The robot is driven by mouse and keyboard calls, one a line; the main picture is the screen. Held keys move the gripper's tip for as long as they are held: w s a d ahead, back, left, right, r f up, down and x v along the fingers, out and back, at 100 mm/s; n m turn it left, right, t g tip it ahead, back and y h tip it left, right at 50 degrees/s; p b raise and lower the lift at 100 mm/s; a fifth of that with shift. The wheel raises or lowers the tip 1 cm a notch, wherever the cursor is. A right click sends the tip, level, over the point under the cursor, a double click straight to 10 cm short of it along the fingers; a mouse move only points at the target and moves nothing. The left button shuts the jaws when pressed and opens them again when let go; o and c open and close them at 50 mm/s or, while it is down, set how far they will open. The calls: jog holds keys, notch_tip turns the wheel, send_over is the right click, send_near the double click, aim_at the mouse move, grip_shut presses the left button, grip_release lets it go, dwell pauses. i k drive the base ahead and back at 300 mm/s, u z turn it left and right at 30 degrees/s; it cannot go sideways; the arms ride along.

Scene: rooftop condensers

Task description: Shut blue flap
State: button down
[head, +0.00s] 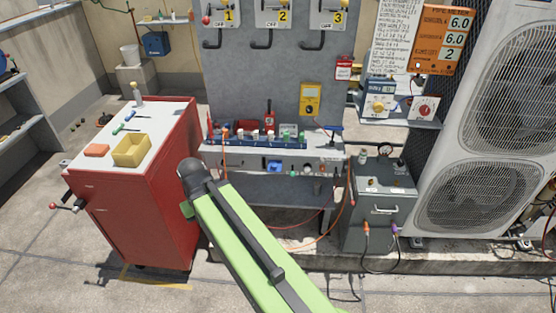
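A small blue piece (274,166) sits on the grey front panel below the bench shelf, near the middle. It may be the blue flap, but it is too small to tell whether it is open or shut. My green arm rises from the bottom of the view to a dark joint left of this piece, with a gap between them in the picture. My gripper does not show in the head view. The part of my arm beyond the dark joint is hidden.
A grey box (380,218) and a large condenser (485,140) stand at right. Orange cables hang below the bench. The floor at lower left is clear.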

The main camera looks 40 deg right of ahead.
aim_at(276, 166)
jog(key=i, duration=1)
